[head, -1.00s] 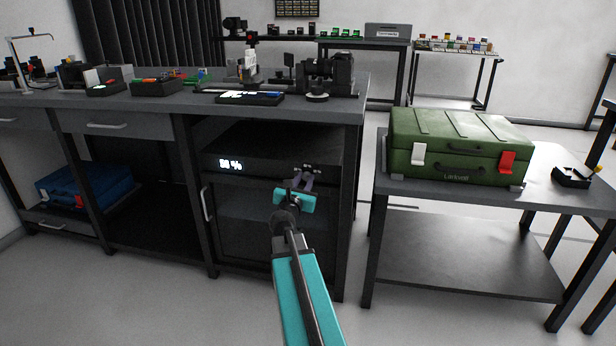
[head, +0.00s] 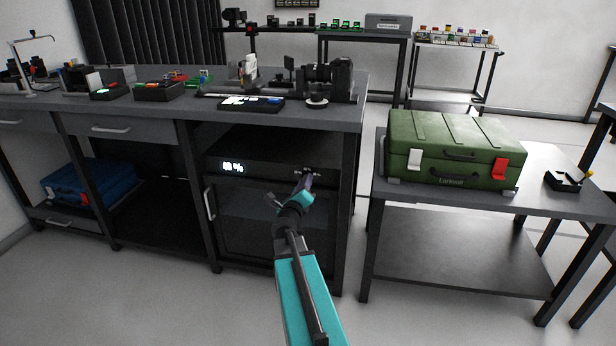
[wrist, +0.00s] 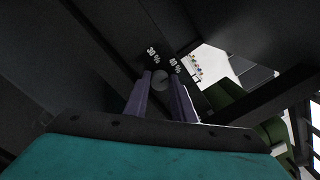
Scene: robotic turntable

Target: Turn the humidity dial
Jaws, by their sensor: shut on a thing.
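The humidity dial (wrist: 161,78) is a small round dark knob on the front of a black cabinet (head: 262,222) under the workbench. Markings reading 30 % and 40 % show beside it in the wrist view. My gripper (wrist: 162,88) is shut on the dial, one purple finger on each side of it. In the head view my gripper (head: 307,178) is at the right end of the cabinet's top panel and hides most of the dial. A lit percent display (head: 233,167) is on the left of that panel; its digits are too small to read surely.
The workbench (head: 130,117) above carries trays and instruments. A green case (head: 455,150) stands on a table just right of my arm. A blue case (head: 92,188) lies on a low shelf at the left. The floor in front is clear.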

